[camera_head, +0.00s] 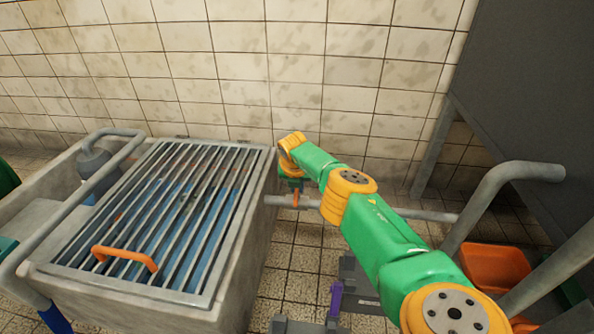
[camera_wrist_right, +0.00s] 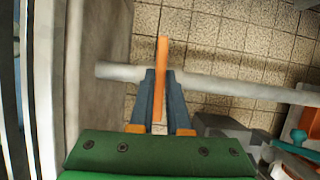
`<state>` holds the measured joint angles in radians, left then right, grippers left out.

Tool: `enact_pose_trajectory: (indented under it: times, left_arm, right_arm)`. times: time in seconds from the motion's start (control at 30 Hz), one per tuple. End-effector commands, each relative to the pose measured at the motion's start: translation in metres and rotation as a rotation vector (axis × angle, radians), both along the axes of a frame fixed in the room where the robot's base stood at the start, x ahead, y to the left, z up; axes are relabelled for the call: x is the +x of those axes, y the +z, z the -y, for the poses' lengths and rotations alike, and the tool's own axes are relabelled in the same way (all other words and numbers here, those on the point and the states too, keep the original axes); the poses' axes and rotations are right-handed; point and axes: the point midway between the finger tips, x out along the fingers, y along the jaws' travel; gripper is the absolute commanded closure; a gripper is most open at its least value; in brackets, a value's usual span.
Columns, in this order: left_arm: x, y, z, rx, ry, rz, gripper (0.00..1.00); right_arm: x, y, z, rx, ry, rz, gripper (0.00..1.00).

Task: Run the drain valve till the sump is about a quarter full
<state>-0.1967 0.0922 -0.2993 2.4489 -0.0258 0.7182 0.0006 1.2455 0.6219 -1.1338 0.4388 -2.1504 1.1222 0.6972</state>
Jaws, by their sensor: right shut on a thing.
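The drain valve's orange lever (camera_head: 296,198) sits on a grey pipe at the right side of the sump. In the right wrist view the lever (camera_wrist_right: 162,62) stands upright in the picture, across the pipe. My right gripper (camera_wrist_right: 161,88) is shut on this lever, a dark finger on each side. In the head view my right gripper (camera_head: 292,186) is small and partly hidden by its own wrist. The concrete sump (camera_head: 244,290) is covered by a barred grate (camera_head: 137,144). Blue water shows between the bars; its exact level is hard to tell. My left gripper is not in view.
An orange handle (camera_head: 125,257) stands on the grate. A grey pipe (camera_head: 425,215) runs right from the sump, and a grey rail (camera_head: 490,195) bends at the right. An orange bin (camera_head: 495,264) is on the floor there. A dark panel (camera_head: 535,90) stands behind.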

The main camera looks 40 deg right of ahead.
Motion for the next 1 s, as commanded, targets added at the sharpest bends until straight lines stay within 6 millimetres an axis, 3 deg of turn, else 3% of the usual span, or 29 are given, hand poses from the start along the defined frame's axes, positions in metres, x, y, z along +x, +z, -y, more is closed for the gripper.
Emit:
enact_pose_trajectory:
  times: [0.73, 0.77, 0.87, 1.0]
  left_arm:
    - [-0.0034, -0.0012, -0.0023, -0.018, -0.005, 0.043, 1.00]
    - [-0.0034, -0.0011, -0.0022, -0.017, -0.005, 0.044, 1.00]
    - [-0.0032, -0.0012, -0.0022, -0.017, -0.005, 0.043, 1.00]
    - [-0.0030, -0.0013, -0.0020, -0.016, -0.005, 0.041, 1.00]
  right_arm:
    - [0.0006, 0.0009, 0.0007, -0.003, -0.090, 0.003, 1.00]
    - [0.0006, 0.0009, 0.0007, -0.002, -0.090, 0.002, 0.82]
    - [0.0006, 0.0008, 0.0005, -0.002, -0.089, 0.002, 0.55]
    - [0.0005, 0.0005, 0.0003, -0.002, -0.089, 0.001, 0.55]
